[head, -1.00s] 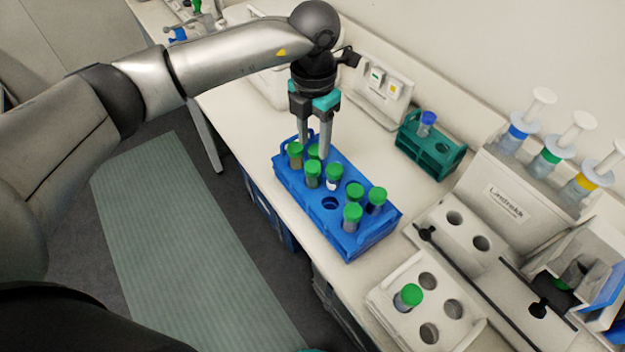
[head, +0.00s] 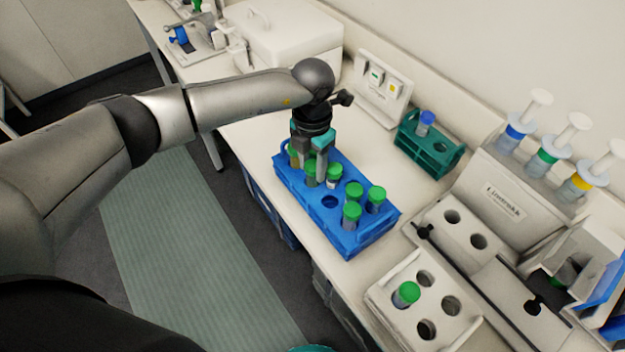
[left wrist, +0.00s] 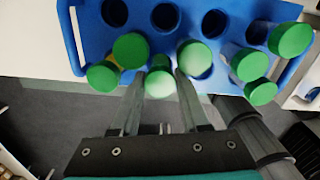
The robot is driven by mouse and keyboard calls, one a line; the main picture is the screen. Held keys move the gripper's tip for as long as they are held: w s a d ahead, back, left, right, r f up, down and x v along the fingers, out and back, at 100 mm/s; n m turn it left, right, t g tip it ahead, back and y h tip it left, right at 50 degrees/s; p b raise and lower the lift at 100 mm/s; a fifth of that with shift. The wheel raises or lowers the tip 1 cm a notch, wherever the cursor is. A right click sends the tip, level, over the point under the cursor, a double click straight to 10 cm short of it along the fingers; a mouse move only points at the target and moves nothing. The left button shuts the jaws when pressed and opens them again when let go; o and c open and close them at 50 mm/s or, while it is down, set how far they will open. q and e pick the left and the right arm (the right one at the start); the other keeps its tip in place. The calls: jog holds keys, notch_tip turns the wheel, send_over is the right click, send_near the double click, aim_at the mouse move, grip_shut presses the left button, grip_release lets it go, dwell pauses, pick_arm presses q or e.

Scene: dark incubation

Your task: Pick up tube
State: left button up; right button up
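A blue rack (head: 375,238) on the bench holds several tubes with green caps. My left gripper (head: 312,172) points down over the rack's far left end, its fingers lowered among the tubes. In the left wrist view the two open fingers (left wrist: 161,78) stand on either side of one green-capped tube (left wrist: 158,84), with small gaps beside the cap. Other capped tubes (left wrist: 131,50) and (left wrist: 194,56) stand close by the fingertips. My right gripper is not in view.
A white rack (head: 383,303) at the front holds one green-capped tube (head: 406,293). A teal rack (head: 440,167) with a blue-capped tube (head: 425,122) stands behind the blue rack. Dispensers with plungers stand at the right. Bare bench lies between the blue and teal racks.

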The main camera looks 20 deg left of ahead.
pick_arm(q)
grip_shut()
jog(key=shift+r, duration=0.1)
dwell(0.5)
